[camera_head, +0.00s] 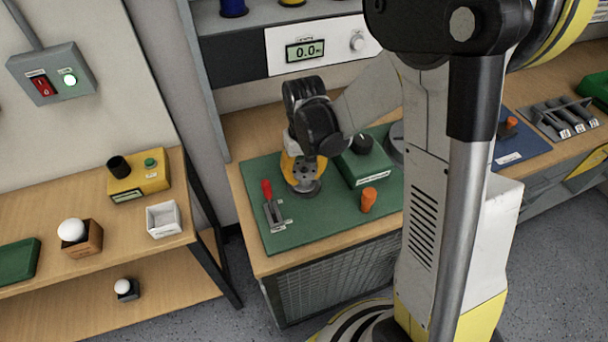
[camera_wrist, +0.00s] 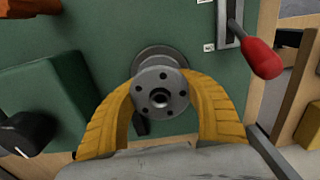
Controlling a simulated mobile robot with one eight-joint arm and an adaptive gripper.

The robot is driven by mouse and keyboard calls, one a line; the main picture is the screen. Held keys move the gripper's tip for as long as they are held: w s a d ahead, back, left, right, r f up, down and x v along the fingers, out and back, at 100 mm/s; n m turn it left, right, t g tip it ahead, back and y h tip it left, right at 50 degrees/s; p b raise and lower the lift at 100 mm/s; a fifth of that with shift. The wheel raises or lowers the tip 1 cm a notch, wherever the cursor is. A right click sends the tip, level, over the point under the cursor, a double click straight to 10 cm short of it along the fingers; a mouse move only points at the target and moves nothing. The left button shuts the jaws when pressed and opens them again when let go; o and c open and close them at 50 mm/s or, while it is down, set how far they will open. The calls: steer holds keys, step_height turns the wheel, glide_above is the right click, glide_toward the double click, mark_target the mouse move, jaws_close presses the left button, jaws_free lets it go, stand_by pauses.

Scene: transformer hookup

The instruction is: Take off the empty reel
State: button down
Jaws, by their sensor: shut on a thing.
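The empty reel (camera_wrist: 161,92) is a bare grey spool; its near flange has a ring of small holes around a centre hole. A second, wider flange shows behind it in the wrist view. My gripper (camera_wrist: 163,100) has its yellow fingers closed on either side of the reel. In the head view my gripper (camera_head: 301,170) points down over the green mat (camera_head: 290,232), with the grey reel (camera_head: 306,187) at its fingertips. Whether the reel still sits on a spindle is hidden.
A red-handled lever (camera_head: 268,196) stands left of the reel; it shows close by in the wrist view (camera_wrist: 262,58). A green box with a black knob (camera_head: 364,160) stands to the right. An orange peg (camera_head: 369,199) is in front. A display panel (camera_head: 318,47) is behind.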

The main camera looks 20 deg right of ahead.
steer(key=shift+r+p, duration=0.35)
steer(key=shift+r, duration=0.1)
steer(key=shift+r, duration=0.35)
steer(key=shift+r+p, duration=2.65)
steer(key=shift+r, duration=0.65)
step_height(320, 180, up, 5)
steer(key=p, duration=0.3)
steer(key=shift+f, duration=0.15)
